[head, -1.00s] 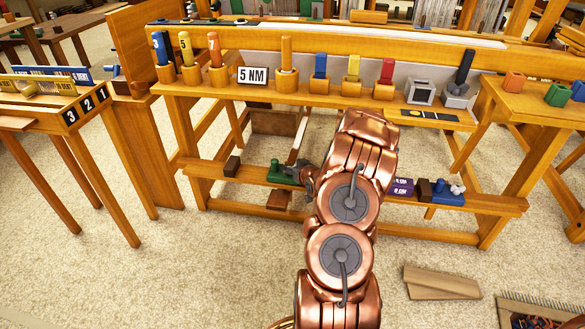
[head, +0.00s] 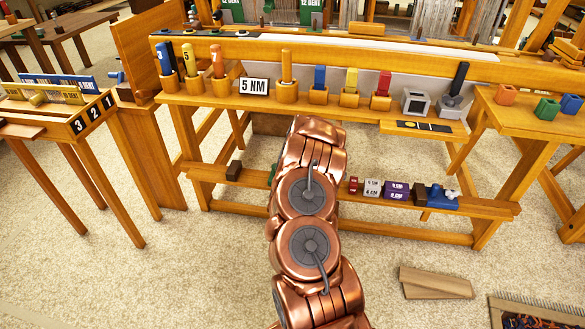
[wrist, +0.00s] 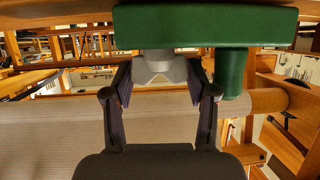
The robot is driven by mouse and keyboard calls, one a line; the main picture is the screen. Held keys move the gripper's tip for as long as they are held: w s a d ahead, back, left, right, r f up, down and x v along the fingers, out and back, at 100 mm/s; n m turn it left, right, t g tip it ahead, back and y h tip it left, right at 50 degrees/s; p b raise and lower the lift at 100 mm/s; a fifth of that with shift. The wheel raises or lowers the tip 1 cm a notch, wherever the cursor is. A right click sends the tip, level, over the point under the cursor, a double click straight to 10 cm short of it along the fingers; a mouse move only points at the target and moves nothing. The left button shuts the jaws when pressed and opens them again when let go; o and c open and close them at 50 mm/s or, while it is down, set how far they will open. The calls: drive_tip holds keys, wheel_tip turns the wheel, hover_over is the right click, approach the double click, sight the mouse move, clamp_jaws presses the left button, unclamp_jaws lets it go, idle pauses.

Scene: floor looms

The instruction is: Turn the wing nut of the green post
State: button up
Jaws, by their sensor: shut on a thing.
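The green post shows in the wrist view as a green bar (wrist: 205,27) across the top, with a green cylinder (wrist: 235,73) hanging from its right part. The pale grey wing nut (wrist: 160,67) sits under the bar, left of the cylinder. My gripper (wrist: 159,76) reaches up from below, with its two dark fingers on either side of the wing nut and shut on it. In the head view only a sliver of the green post (head: 273,174) shows on the lower rail. My copper arm hides the rest, along with the gripper and wing nut.
Coloured tools stand in cups on the shelf above. A brown board (head: 435,282) lies on the open carpet at right.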

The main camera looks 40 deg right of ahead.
drive_tip(key=shift+m+h, duration=0.3)
idle(0.4)
drive_tip(key=o, duration=1.2)
drive_tip(key=shift+d+f+n+t+y+b, duration=0.2)
drive_tip(key=shift+n+t+y+b, duration=0.15)
drive_tip(key=shift+n+b, duration=0.45)
drive_tip(key=n+t+y+b, duration=0.2)
drive_tip(key=b, duration=0.2)
drive_tip(key=shift+a+y, duration=0.1)
drive_tip(key=shift+y, duration=0.25)
drive_tip(key=shift+r+n+t+y+b, duration=0.15)
drive_tip(key=shift+n+t+y, duration=0.15)
drive_tip(key=shift+n+y, duration=0.2)
drive_tip(key=shift+r+n+t+y+b, duration=0.15)
drive_tip(key=shift+n+t+y, duration=0.1)
drive_tip(key=shift+n+y, duration=0.25)
drive_tip(key=shift+n+t+y+p, duration=0.3)
drive_tip(key=shift+n+y+p, duration=0.1)
drive_tip(key=shift+n+y, duration=0.6)
